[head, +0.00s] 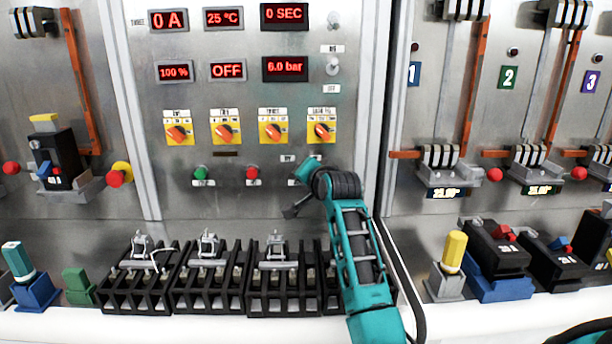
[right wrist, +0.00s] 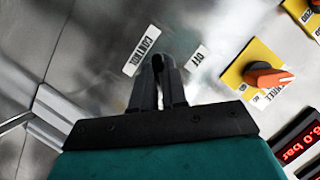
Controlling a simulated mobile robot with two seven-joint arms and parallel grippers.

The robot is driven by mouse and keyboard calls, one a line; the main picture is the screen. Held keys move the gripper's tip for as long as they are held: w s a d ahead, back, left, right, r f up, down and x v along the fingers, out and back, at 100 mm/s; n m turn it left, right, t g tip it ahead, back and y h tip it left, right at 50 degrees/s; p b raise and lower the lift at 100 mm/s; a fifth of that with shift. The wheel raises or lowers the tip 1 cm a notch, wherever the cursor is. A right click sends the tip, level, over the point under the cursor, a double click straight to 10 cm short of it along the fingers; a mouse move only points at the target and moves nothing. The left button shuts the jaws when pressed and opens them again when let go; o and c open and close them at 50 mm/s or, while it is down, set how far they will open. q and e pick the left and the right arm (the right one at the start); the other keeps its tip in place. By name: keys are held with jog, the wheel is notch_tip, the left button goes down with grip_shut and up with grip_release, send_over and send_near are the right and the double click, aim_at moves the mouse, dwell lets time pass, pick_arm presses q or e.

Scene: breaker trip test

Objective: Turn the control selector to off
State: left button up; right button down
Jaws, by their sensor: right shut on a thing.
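The control selector sits low on the grey panel, between the CONTROL label (right wrist: 145,50) and the OFF label (right wrist: 197,58). Its knob is mostly hidden by my right gripper; a dark bit shows between the fingertips in the right wrist view. My right gripper (right wrist: 160,65) is shut on it. In the head view the right gripper (head: 312,168) reaches up to the panel below the yellow selector plates, and its fingertips are hard to make out. The selector's exact angle cannot be told. My left gripper is not in view.
Several yellow-plated selectors with orange knobs (head: 273,131) sit just above. A green button (head: 201,172) and a red button (head: 252,172) are to the left. Two toggles (head: 333,65) are higher up. Black fuse blocks (head: 210,290) stand on the white ledge below.

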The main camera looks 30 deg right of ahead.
dwell(0.4)
jog(key=shift+w+a+f+n+g+h, duration=0.1)
jog(key=shift+a+n+g+h, duration=0.15)
jog(key=shift+n+g+h, duration=0.95)
jog(key=shift+w+a+r+n+g+h, duration=0.15)
jog(key=shift+n+h, duration=1.05)
jog(key=shift+n, duration=1.65)
jog(key=shift+w+a+f+n+g+h, duration=0.25)
jog(key=shift+n+g+h, duration=0.75)
jog(key=shift+n, duration=1.05)
jog(key=shift+s+r+t, duration=0.1)
jog(key=shift+s+t, duration=0.05)
jog(key=shift+t, duration=0.1)
jog(key=c, duration=1.2)
grip_release()
jog(key=shift+h, duration=0.3)
jog(key=shift+o, duration=0.2)
jog(key=shift+a+r, duration=0.1)
jog(key=shift+a, duration=0.05)
jog(key=v, duration=1.2)
jog(key=shift+s+a+b, duration=0.2)
jog(key=shift+s+b, duration=0.1)
jog(key=shift+b, duration=0.05)
jog(key=shift+r, duration=0.1)
